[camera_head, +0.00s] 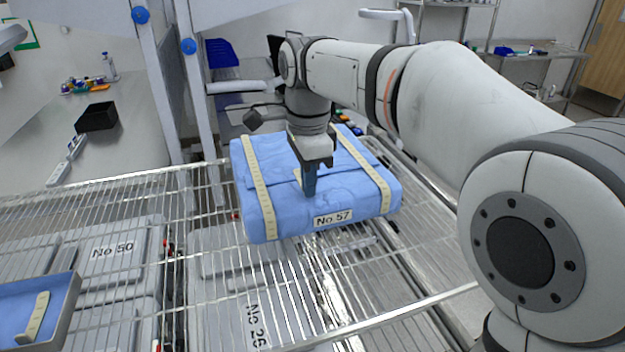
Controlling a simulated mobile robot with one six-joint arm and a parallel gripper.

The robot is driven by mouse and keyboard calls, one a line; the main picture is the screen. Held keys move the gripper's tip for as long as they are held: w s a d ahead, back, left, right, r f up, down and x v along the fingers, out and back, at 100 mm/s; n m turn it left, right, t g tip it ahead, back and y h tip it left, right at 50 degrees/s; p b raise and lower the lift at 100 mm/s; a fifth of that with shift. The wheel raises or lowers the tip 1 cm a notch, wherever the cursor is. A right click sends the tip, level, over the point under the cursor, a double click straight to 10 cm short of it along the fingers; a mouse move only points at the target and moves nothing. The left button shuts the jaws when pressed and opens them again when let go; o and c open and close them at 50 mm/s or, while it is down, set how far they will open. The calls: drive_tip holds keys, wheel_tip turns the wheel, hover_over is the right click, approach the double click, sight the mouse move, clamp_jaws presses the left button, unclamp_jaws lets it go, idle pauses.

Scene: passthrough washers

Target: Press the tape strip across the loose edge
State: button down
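A blue wrapped package (285,215) with a "No 57" label (333,217) on its front lies on a wire rack. Two pale yellow tape strips with dark marks run over it, one on the left (260,185) and one on the right (366,172). My gripper (309,192) points down at the middle of the package, its tips at or just above the top near the front edge. A small pale patch (297,174) shows beside the fingers, partly hidden; I cannot tell if it is tape. The fingers overlap in this view, so their opening is unclear. The loose edge is not clearly visible.
A grey tray (62,312) at the lower left holds blue cloth and another tape strip (37,317). Grey cases, labelled "No 50" (112,250) and "No 26", lie below the wire rack (200,335). Metal posts (160,85) stand behind.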

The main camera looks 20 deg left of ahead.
idle(0.3)
drive_tip(key=c, duration=1.6)
unclamp_jaws()
drive_tip(key=shift+o, duration=0.2)
